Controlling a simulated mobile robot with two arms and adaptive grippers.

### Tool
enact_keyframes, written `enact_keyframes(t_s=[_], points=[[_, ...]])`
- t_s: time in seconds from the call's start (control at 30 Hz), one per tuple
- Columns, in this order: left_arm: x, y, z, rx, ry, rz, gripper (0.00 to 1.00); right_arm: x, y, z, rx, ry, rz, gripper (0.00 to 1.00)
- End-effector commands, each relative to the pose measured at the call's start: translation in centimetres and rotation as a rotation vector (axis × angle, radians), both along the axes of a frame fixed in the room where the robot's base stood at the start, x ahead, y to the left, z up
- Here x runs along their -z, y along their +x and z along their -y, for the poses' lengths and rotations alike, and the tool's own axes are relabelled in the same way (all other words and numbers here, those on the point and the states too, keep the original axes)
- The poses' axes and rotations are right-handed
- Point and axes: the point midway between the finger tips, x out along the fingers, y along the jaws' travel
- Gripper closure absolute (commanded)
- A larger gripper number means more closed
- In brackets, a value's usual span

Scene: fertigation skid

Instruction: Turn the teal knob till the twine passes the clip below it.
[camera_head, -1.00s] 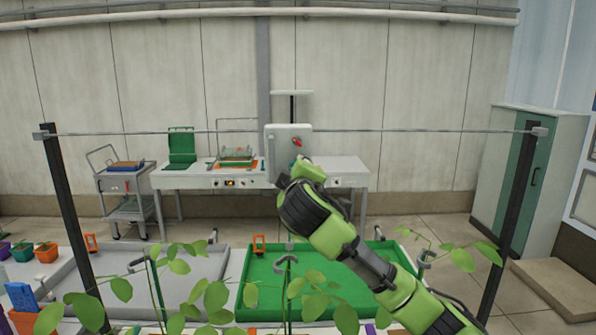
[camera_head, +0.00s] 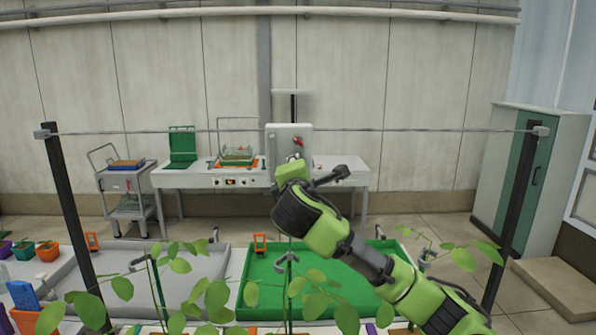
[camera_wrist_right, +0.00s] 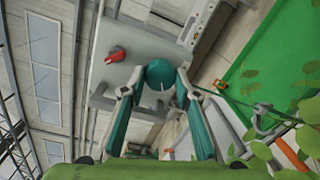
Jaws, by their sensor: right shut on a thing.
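The teal knob (camera_wrist_right: 160,73) is on the face of a pale box (camera_wrist_right: 135,50) in the right wrist view, with a light mark on the knob's front. My right gripper (camera_wrist_right: 160,86) is shut on the knob, one finger on each side. In the head view the box (camera_head: 272,138) hangs at the wire, and my right wrist (camera_head: 310,215) hides the knob. I cannot clearly make out the twine. My left gripper is not in view.
A red lever (camera_head: 298,141) is on the box, close to the knob. The horizontal wire (camera_head: 420,130) runs between two dark posts (camera_head: 70,205). Leafy plants (camera_head: 215,297) and a green tray (camera_head: 262,290) lie below my arm. A bench (camera_head: 200,180) stands behind.

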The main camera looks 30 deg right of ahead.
Motion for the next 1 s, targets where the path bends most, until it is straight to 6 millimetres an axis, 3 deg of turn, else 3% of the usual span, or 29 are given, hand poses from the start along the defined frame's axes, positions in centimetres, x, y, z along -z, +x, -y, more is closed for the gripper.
enact_keyframes(t_s=[0.67, 0.7, 0.77, 1.0], points=[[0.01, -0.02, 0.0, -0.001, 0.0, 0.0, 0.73, 0.09, 0.03, -0.05, -0.001, -0.055, -0.035, 0.92], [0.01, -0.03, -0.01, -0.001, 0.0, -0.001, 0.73, 0.1, 0.02, -0.05, -0.001, -0.055, -0.035, 0.66], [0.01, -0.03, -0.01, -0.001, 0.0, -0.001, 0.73, 0.09, 0.03, -0.05, -0.001, -0.055, -0.035, 0.54], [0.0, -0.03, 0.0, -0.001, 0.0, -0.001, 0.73, 0.07, 0.02, -0.04, 0.0, -0.054, -0.034, 0.54]])
